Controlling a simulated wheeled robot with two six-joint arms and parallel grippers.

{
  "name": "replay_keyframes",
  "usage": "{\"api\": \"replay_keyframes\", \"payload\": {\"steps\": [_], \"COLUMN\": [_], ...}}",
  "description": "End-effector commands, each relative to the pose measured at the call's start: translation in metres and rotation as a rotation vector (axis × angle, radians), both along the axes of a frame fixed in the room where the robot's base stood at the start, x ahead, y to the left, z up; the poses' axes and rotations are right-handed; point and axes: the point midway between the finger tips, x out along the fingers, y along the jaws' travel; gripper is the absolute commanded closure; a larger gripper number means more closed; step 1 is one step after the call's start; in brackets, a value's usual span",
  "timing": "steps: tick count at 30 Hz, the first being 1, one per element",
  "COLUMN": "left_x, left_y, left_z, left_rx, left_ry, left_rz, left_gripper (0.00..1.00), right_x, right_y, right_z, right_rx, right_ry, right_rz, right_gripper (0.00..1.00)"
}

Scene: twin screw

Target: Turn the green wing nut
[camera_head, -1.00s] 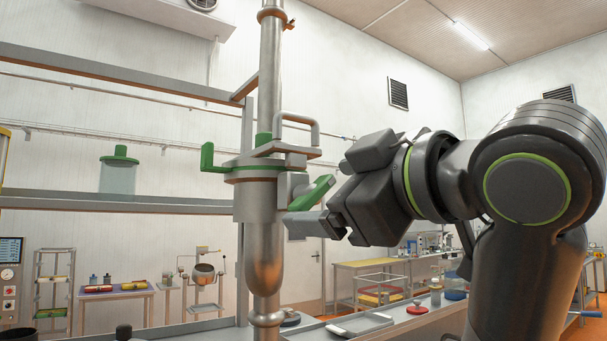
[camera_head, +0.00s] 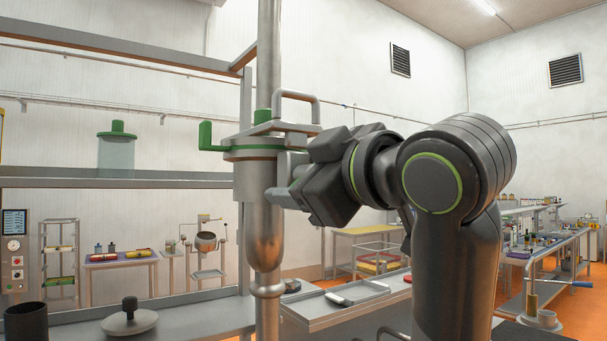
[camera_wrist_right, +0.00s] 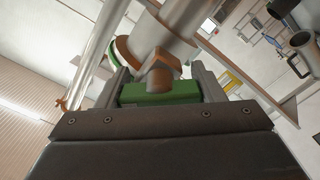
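The green wing nut (camera_wrist_right: 160,92) sits on an orange-brown stem at the side of the grey vessel fitting (camera_head: 257,172). In the right wrist view it lies crosswise between the two fingers of my right gripper (camera_wrist_right: 160,84). The fingers stand wide apart, one at each end of the nut; I cannot tell whether they touch it. In the head view my right gripper (camera_head: 284,188) comes in from the right against the fitting, and its body hides nearly all of the nut. My left gripper is not in view.
A vertical metal pipe (camera_head: 269,48) carries the fitting. A grey handle (camera_head: 299,96) and a green lever (camera_head: 206,135) project near its top. A shelf (camera_head: 60,183) runs behind on the left. Below are a worktop (camera_head: 200,312) with a lidded dish (camera_head: 130,318) and a tray (camera_head: 335,307).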

Motion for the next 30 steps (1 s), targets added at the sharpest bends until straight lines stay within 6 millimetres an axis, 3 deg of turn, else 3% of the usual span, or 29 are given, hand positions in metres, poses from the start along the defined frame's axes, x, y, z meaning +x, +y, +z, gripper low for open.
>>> {"api": "replay_keyframes", "payload": {"steps": [2,14,30], "left_x": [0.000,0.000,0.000], "left_y": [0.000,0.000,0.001], "left_z": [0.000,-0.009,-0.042], "left_rx": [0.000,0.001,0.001], "left_ry": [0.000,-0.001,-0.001], "left_rz": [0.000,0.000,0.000], "left_gripper": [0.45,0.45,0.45], "right_x": [0.000,0.000,0.000], "right_y": [0.000,0.000,-0.001], "right_z": [0.000,-0.002,-0.002], "right_rx": [0.000,0.068,0.401], "right_ry": [0.001,0.050,0.290], "right_rz": [0.001,0.001,0.000], "right_gripper": [0.61,0.61,0.61]}}
